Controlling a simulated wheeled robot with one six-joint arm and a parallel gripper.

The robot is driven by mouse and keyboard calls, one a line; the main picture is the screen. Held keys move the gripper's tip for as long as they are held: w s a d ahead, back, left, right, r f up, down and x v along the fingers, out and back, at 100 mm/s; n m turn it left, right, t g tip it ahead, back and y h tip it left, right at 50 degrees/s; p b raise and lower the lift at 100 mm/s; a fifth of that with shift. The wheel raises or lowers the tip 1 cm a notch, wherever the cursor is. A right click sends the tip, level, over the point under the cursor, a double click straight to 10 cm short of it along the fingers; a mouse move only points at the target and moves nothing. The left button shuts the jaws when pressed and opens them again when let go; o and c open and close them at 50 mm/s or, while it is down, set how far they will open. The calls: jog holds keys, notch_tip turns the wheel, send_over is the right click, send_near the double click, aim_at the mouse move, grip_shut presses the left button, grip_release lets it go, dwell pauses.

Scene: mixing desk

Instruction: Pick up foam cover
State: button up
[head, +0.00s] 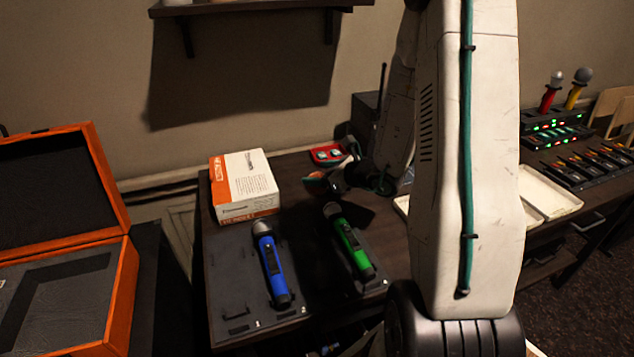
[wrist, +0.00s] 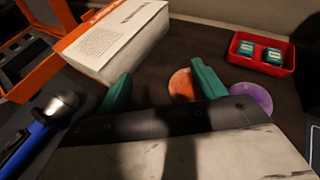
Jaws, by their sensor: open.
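Two round foam covers show in the wrist view. The orange one (wrist: 181,84) lies on the desk beyond my gripper, just left of the right finger, which hides part of it. The purple one (wrist: 255,96) lies right of that finger, partly cut off by the gripper body. My gripper (wrist: 160,84) is open, with two teal fingers apart and nothing seen held between them. In the head view my gripper (head: 345,176) is low over the desk behind the microphones, with an orange patch at its left; contact cannot be told.
An orange-and-white box (head: 245,186) stands left of my gripper. A red tray (head: 326,153) with small teal-and-white items is behind it. A blue microphone (head: 272,265) and a green microphone (head: 349,245) lie in front. An open orange case (head: 118,300) is at far left.

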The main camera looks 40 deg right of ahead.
aim_at(320, 176)
jog(key=d+f+m, duration=0.1)
jog(key=d+f+m+h, duration=0.1)
jog(key=d+f, duration=0.1)
jog(key=shift+s+d+h, duration=0.15)
jog(key=shift+s+h, duration=0.05)
jog(key=shift+h, duration=0.1)
jog(key=shift+w+d+f+m, duration=0.15)
jog(key=shift+w+f+m, duration=0.05)
jog(key=shift+f+m, duration=0.1)
jog(key=x, duration=0.7)
jog(key=shift+w+f, duration=0.1)
jog(key=shift+f, duration=0.1)
jog(key=c, duration=0.7)
